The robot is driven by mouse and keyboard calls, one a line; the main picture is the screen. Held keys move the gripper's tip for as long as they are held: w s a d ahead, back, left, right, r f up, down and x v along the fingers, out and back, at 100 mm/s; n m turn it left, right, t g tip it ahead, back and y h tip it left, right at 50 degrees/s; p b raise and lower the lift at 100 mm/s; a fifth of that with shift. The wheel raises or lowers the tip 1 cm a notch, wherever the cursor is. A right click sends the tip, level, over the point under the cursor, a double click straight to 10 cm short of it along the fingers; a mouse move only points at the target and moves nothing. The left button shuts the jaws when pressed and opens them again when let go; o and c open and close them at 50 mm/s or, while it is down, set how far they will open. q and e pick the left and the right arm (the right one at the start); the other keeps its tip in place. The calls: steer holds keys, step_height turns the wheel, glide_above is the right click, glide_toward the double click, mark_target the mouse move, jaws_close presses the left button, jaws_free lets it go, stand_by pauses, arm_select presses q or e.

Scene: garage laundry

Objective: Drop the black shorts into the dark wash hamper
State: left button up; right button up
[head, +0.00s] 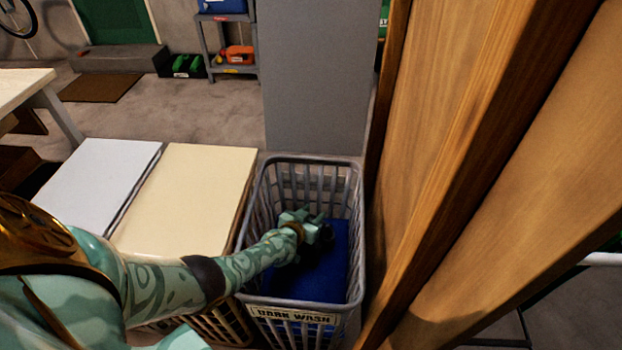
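The dark wash hamper (254,215) is a grey slatted basket with a "DARK WASH" label on its front. Dark blue cloth (330,265) lies inside it. My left gripper (322,230) reaches over the left rim and is inside the hamper opening, above the blue cloth. A small dark patch shows at its fingertips; I cannot tell whether it is fabric or part of the gripper. The black shorts cannot be made out clearly. How far the fingers are apart is too small and dark to tell. My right gripper is not in view.
Left of the hamper are a cream lid (190,195) and a white lid (95,185), side by side. A large wooden post (440,160) stands close to the hamper's right. A grey panel (315,75) rises behind it. A pale table (25,85) is at far left.

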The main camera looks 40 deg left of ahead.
arm_select(q)
steer(key=p+v, duration=0.1)
steer(key=v, duration=0.1)
steer(key=p+v, duration=0.1)
steer(key=v, duration=0.1)
steer(key=p+v, duration=0.2)
steer(key=shift+s+r, duration=0.25)
steer(key=shift+r, duration=0.15)
steer(key=shift+s+d, duration=0.1)
steer(key=shift+s, duration=0.15)
steer(key=shift+s+f, duration=0.15)
steer(key=shift+f, duration=0.05)
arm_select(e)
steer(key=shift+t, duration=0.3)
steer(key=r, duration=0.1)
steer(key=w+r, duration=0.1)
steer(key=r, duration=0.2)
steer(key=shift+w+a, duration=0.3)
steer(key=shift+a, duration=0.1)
arm_select(q)
steer(key=shift+r, duration=0.1)
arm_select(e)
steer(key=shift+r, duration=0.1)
